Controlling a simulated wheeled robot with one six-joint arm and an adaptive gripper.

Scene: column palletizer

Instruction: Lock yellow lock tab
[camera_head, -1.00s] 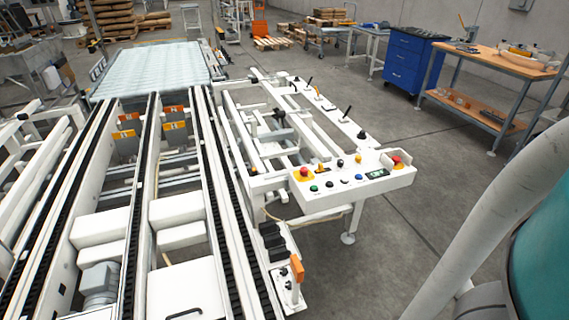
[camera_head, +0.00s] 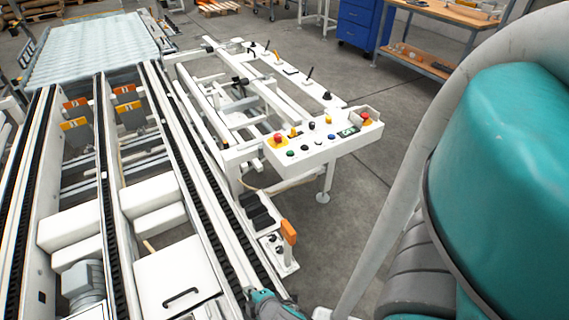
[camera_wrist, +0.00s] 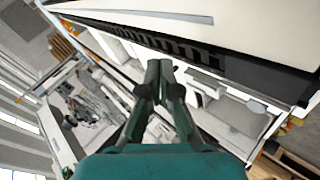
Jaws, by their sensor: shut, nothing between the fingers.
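Yellow-orange tabs show between the conveyor rails in the head view, one at the left (camera_head: 74,124) and one to its right (camera_head: 128,106). An orange upright tab (camera_head: 288,232) stands on a small white box beside the right rail. I cannot tell which of these is the yellow lock tab. In the wrist view my gripper (camera_wrist: 159,66) is shut and empty, its dark fingertips together over white machine frames. No tab is clearly seen at the fingertips.
A white control panel (camera_head: 325,143) with buttons and red stop knobs stands right of the conveyor rails (camera_head: 175,170). A roller bed (camera_head: 95,48) lies at the back left. A blue cabinet (camera_head: 357,27) and a workbench (camera_head: 440,12) stand behind. Grey floor right of the panel is clear.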

